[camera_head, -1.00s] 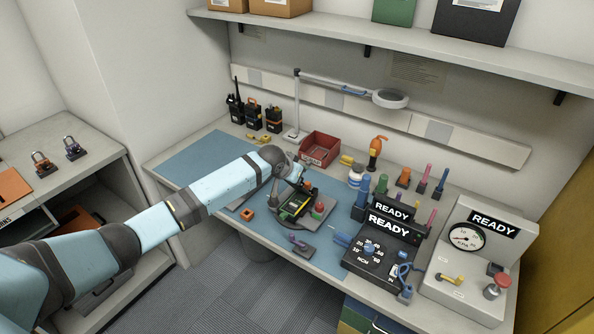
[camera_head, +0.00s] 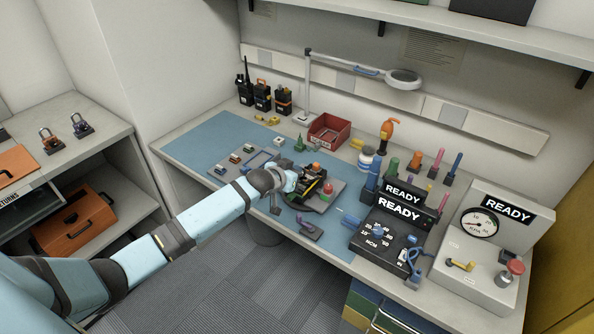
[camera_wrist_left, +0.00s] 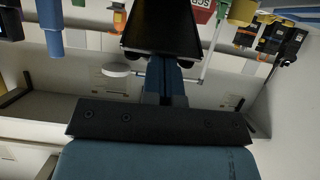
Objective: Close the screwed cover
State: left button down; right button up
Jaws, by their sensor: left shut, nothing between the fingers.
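A dark radio-like device (camera_head: 316,192) with yellow and green parts lies in a grey fixture (camera_head: 334,184) on the blue work mat in the head view. Its cover and screws are too small and partly hidden, so I cannot tell how the cover sits. My left gripper (camera_head: 297,187) is shut and empty at the device's left side, and it hides part of it. I cannot tell whether they touch. In the left wrist view, a black tapered part (camera_wrist_left: 162,28) and a dark plate with screws (camera_wrist_left: 160,119) fill the middle. My right gripper is not in view.
A screwdriver-like purple tool (camera_head: 308,229) lies near the front edge. A red bin (camera_head: 328,130) and lamp (camera_head: 403,79) stand behind. READY-marked boxes (camera_head: 400,212) stand right. The mat's left end (camera_head: 205,145) is clear.

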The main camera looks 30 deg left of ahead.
aim_at(291, 195)
pick_arm(q)
jog(key=shift+s+f+t+b, duration=0.5)
jog(key=shift+f+t+b, duration=0.2)
jog(key=shift+f, duration=0.15)
jog(key=shift+s+f+t+b, duration=0.25)
jog(key=shift+f+t+b, duration=0.2)
jog(key=shift+t, duration=0.15)
jog(key=shift+a+f, duration=0.1)
jog(key=shift+s+f+b, duration=0.2)
jog(key=shift+f+b, duration=0.1)
jog(key=shift+f, duration=0.25)
